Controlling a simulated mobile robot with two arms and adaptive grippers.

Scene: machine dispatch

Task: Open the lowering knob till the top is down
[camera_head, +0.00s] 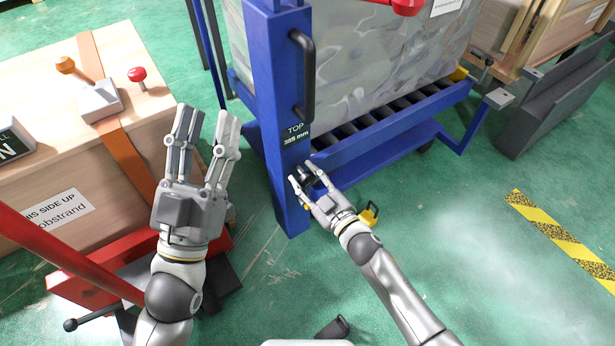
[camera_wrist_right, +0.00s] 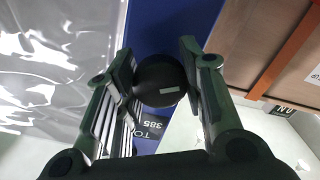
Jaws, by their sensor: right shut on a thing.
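The lowering knob (camera_wrist_right: 160,82) is a round black knob on the blue post (camera_head: 271,90). In the right wrist view it sits between the two fingers of my right gripper (camera_wrist_right: 160,58), which is shut on it. In the head view my right gripper (camera_head: 303,173) is low on the post, and its fingers largely hide the knob. A label (camera_head: 297,135) above it reads TOP and 385 mm. The roller top (camera_head: 385,118) is blue-framed with dark rollers and carries a film-wrapped load (camera_head: 350,50). My left gripper (camera_head: 207,115) is open and empty, left of the post.
A black handle (camera_head: 303,75) is on the post above the label. A wooden crate (camera_head: 60,150) with an orange strap stands at the left, by a red bar (camera_head: 70,255). A grey ramp-like block (camera_head: 550,110) is at the right.

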